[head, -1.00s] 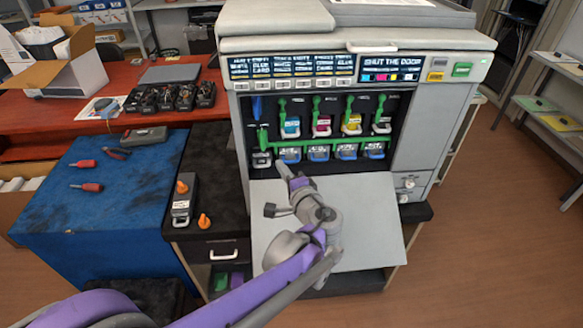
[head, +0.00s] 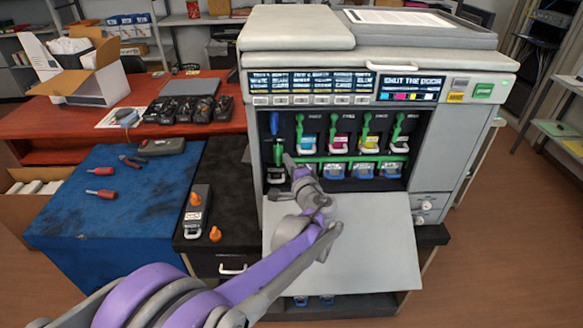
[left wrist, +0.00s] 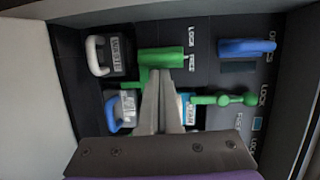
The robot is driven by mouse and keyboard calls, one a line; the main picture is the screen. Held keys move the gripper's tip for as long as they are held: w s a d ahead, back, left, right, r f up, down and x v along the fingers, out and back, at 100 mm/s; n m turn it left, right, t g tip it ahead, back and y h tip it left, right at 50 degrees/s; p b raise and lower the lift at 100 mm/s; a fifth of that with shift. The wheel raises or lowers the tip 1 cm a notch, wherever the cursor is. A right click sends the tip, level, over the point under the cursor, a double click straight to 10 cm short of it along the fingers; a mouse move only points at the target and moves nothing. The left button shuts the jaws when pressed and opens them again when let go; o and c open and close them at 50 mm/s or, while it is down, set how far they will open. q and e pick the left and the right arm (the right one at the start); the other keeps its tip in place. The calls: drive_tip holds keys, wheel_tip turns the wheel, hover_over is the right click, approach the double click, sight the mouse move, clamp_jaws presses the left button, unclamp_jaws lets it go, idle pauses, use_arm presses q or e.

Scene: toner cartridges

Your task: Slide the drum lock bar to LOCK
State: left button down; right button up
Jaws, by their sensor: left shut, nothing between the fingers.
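The green drum lock bar (head: 345,159) runs across the open printer front, below the row of green levers and above the drum handles. In the left wrist view its green end grip (left wrist: 160,57) lies beside small LOCK and FREE markings. My left gripper (head: 289,158) is at the bar's left end. In the left wrist view the shut, empty fingers (left wrist: 164,74) point at the grip, with the tips right by its edge. I cannot tell whether they touch it. The fingers hide part of the bar. My right gripper is not in view.
A blue lever (left wrist: 247,47) and a green lever (left wrist: 222,100) are close by, as are a white handle (left wrist: 96,56) and a blue handle (left wrist: 112,112). The printer's door (head: 345,245) hangs open below. A cartridge (head: 198,212) lies on the dark cabinet to the left.

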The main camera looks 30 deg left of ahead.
use_arm(q)
drive_tip(key=shift+w+a, duration=0.15)
drive_tip(key=shift+a, duration=0.2)
idle(0.3)
drive_tip(key=shift+s+a, duration=0.65)
drive_tip(key=shift+a, duration=0.2)
drive_tip(key=v, duration=0.7)
drive_tip(key=shift+s+f+p, duration=0.3)
drive_tip(key=shift+f+p, duration=0.1)
